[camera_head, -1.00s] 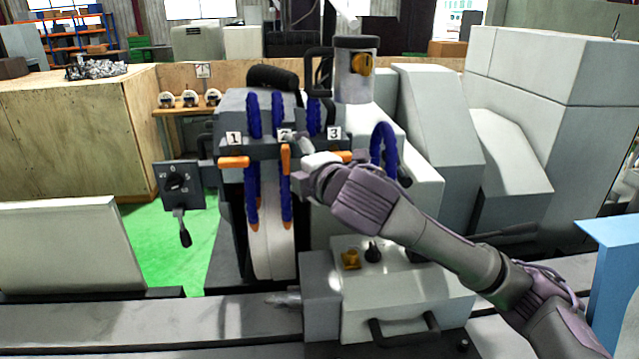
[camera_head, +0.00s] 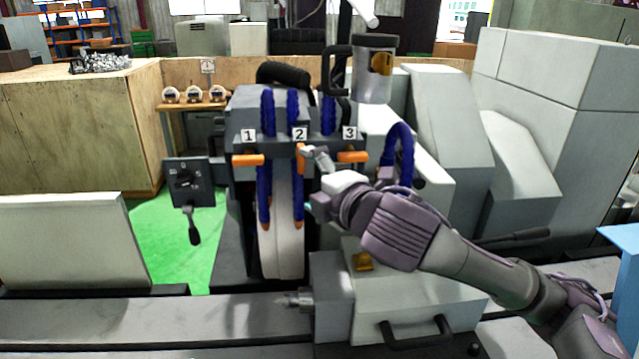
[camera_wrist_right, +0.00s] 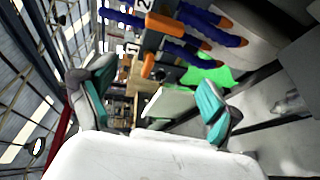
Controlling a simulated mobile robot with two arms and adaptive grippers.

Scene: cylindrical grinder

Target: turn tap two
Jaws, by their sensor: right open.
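Tap two is the small orange lever (camera_head: 301,157) under label 2 on the grinder's dark bar. It hangs upright, while its neighbours lie level. In the right wrist view tap two (camera_wrist_right: 166,23) shows at the top, beyond the fingers. My right gripper (camera_head: 309,180) is just right of and below tap two, its fingers spread. In the wrist view the teal-padded fingers (camera_wrist_right: 155,95) are wide apart with nothing between them. I cannot tell from the head view whether a finger touches the lever. My left gripper is out of view.
Orange tap one (camera_head: 248,160) and tap three (camera_head: 353,157) flank tap two. Blue hoses (camera_head: 264,195) hang in front of the pale wheel (camera_head: 281,245). A black control box (camera_head: 189,182) with a lever stands left. A cylinder (camera_head: 374,70) rises behind.

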